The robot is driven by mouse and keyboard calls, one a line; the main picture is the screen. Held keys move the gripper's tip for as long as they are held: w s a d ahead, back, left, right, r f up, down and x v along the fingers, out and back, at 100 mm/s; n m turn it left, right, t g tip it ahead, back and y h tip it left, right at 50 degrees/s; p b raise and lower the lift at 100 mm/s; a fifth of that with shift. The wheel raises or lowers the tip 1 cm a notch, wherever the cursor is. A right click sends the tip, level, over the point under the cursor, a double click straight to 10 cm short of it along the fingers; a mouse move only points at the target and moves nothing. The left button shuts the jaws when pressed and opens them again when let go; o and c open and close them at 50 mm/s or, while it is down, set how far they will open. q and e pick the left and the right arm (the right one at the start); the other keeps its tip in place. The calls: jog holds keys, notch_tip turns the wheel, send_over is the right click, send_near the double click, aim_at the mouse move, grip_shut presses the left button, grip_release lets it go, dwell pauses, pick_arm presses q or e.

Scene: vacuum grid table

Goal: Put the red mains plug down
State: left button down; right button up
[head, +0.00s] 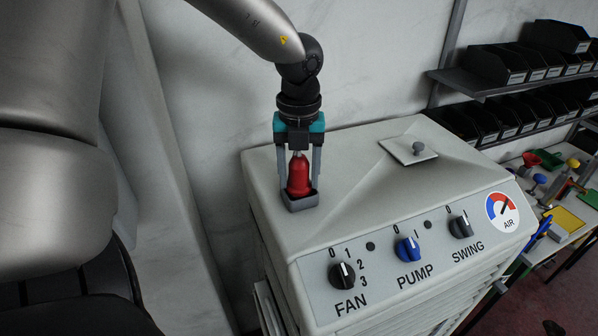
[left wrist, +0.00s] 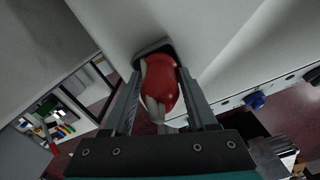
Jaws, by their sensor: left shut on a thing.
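The red mains plug (head: 298,177) is upright between the fingers of my left gripper (head: 299,182), which points down and is shut on it. The plug's lower end is at a small grey open-topped holder (head: 300,203) on the top left of the white machine (head: 352,172). The holder's rim hides the plug's bottom, so I cannot tell how deep it sits. In the left wrist view the red plug (left wrist: 160,82) fills the space between the two grey fingers, with the dark holder (left wrist: 153,48) beyond it. My right gripper is not in view.
The machine's sloped front has a fan knob (head: 342,276), a blue pump knob (head: 407,250), a swing knob (head: 460,226) and an air gauge (head: 502,211). Black bins (head: 497,66) and a cluttered table (head: 567,212) are at right.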

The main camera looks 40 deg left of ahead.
pick_arm(q)
jog(key=shift+f, duration=0.1)
jog(key=shift+c, duration=1)
grip_release()
jog(key=shift+r, duration=0.3)
notch_tip(320, 180, up, 10)
jog(key=shift+r+b, duration=0.2)
jog(key=shift+b, duration=0.55)
jog(key=shift+r, duration=0.65)
